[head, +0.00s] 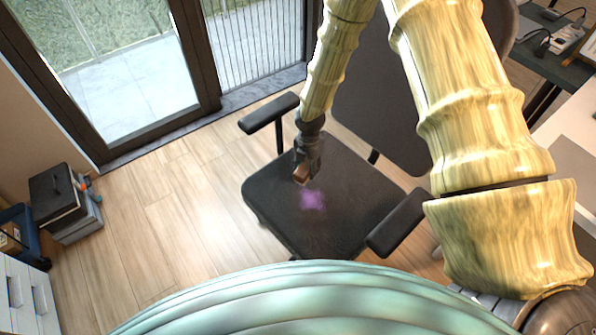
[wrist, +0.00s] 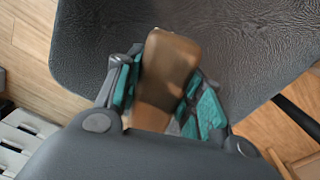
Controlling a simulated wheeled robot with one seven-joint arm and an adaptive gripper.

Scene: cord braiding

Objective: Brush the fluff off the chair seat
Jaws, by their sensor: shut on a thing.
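The dark office chair's seat (head: 350,215) is in the middle of the head view, and it fills the upper part of the wrist view (wrist: 240,40). A fuzzy purple patch of fluff (head: 313,200) lies on the seat, left of its middle. My gripper (head: 303,172) is over the seat just behind the fluff. It is shut on a brown brush (wrist: 168,70), whose lower end is close to the fluff in the head view. I cannot tell whether the brush touches the seat. The fluff does not show in the wrist view, and the bristles are hidden there.
Armrests stand at the seat's left (head: 268,113) and right (head: 400,222), and the backrest (head: 375,95) rises behind. A desk (head: 570,135) is at the right. A dark box on a grey one (head: 62,195) stands left. Wooden floor (head: 165,225) is clear between.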

